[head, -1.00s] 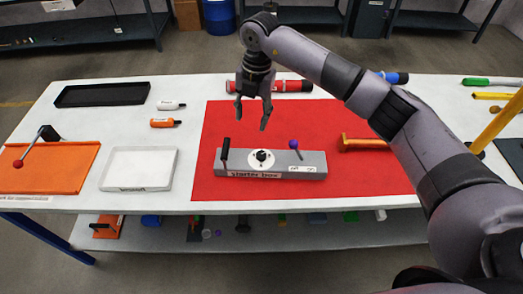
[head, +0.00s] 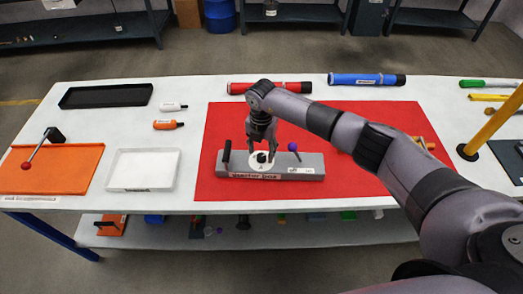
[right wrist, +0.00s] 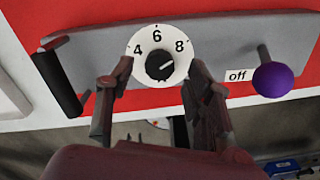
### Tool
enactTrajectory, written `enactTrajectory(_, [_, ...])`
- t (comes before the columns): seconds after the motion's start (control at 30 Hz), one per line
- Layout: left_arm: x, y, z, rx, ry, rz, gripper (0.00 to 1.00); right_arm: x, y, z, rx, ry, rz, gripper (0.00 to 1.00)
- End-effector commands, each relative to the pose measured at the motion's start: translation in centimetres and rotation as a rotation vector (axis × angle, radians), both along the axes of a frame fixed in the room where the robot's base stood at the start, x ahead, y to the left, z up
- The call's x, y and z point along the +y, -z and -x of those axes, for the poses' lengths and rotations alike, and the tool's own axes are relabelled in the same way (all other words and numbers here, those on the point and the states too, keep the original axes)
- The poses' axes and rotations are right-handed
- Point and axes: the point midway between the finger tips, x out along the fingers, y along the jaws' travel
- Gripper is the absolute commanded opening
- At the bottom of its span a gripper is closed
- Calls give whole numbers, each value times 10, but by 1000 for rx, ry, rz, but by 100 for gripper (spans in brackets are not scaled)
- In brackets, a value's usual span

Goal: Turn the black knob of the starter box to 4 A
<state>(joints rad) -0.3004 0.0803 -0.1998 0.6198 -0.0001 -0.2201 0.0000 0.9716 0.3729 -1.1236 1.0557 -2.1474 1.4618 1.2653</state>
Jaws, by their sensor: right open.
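The grey starter box (head: 312,168) lies on the red mat, with a white dial and a black knob (head: 262,157) in its middle. In the right wrist view the dial shows 4, 6 and 8, and the black knob (right wrist: 159,66) has a pale mark pointing to the upper right, roughly toward 8. My right gripper (head: 261,151) is open over the dial. In the right wrist view its fingers (right wrist: 158,72) stand to either side of the knob, with a gap on each side; I cannot tell their height above the dial. My left gripper is not in view.
The box carries an upright black handle (head: 226,151) at left and a purple-ball lever (head: 292,147) at right, beside a label reading "off" in the wrist view. A white tray (head: 143,186) and orange board (head: 85,180) lie left. Red (head: 240,88) and blue (head: 365,79) tubes lie behind.

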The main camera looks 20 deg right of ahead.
Motion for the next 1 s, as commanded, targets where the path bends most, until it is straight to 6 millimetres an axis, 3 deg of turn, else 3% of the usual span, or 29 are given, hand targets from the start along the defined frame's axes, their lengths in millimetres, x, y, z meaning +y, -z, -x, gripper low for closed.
enactTrajectory(0.2, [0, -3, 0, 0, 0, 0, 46, 0, 17, 0, 1, -1, 1, 48])
enactTrajectory(0.5, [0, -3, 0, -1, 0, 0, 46, 0, 19, 0, -1, -1, -1, 47])
enactTrajectory(1.0, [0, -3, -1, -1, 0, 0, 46, 0, 19, 0, -1, -1, -1, 14])
